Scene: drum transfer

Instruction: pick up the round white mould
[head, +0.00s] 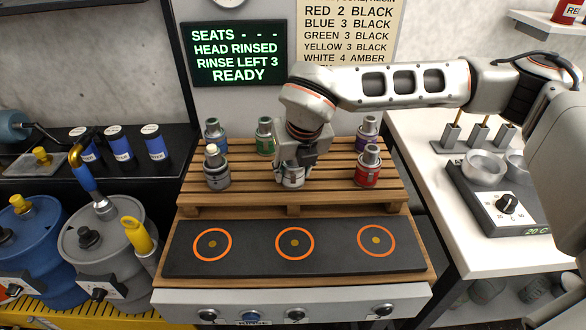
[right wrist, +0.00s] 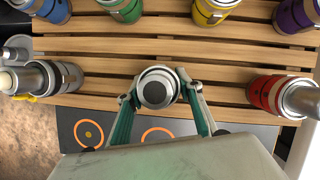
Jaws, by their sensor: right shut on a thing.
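The round white mould (head: 292,182) is at the front middle of the slatted wooden rack (head: 240,190), under my right gripper. In the right wrist view the mould (right wrist: 157,88) shows from above as a pale ring with a dark grey centre. My right gripper (head: 295,160) points down, with one finger on each side of the mould, shut on it. The fingers also show in the right wrist view (right wrist: 160,98). I cannot tell whether the mould's base touches the slats. My left gripper is not in view.
A grey-white canister (head: 216,170) stands left on the rack and a red one (head: 368,168) right. Blue (head: 215,134), green (head: 264,136), yellow (right wrist: 213,10) and purple (head: 367,134) ones stand behind. The dark mat (head: 260,262) with three orange rings in front is empty.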

